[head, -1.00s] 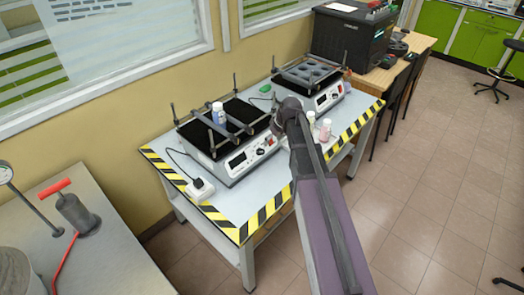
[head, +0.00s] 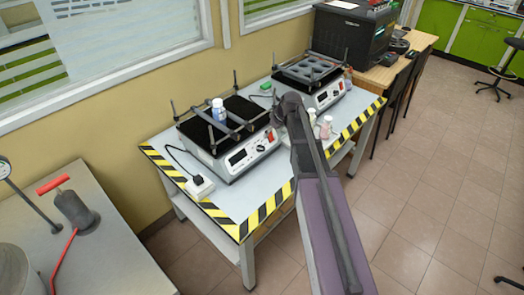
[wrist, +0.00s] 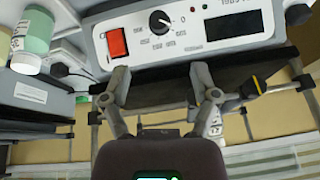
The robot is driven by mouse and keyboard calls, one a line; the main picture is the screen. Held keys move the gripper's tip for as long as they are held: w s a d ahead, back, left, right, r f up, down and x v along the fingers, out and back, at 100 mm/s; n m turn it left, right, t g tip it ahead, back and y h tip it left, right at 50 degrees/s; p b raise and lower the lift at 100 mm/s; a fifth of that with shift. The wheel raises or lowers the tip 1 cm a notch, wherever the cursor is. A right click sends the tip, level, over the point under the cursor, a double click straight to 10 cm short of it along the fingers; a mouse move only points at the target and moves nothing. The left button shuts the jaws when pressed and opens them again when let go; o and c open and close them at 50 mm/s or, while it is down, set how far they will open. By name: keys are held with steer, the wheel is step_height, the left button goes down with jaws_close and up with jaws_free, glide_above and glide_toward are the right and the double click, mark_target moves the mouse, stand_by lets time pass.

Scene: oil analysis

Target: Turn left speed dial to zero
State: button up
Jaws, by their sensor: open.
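The left shaker (head: 232,180) stands on the table with a black platform and a grey front panel. Its black speed dial (wrist: 160,22) sits between a red switch (wrist: 116,43) and a dark display (wrist: 233,25) in the wrist view, where the panel appears upside down. A "0" shows just right of the dial; the exact pointer setting is too small to read. My gripper (wrist: 165,90) is open and empty, its fingertips apart from the dial and below it in the picture. In the head view my wrist hides the fingers, beside the panel's right end.
A blue-white bottle (head: 218,110) stands on the left shaker. The right shaker (head: 314,80) is behind my arm. Small bottles (head: 326,127) stand on the table near my wrist. Striped tape edges the table.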

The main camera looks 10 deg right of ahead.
mark_target(262, 148)
steer(key=shift+b+x, duration=5.35)
steer(key=shift+x, duration=0.75)
jaws_close()
steer(key=shift+a, duration=0.3)
steer(key=shift+d, duration=0.25)
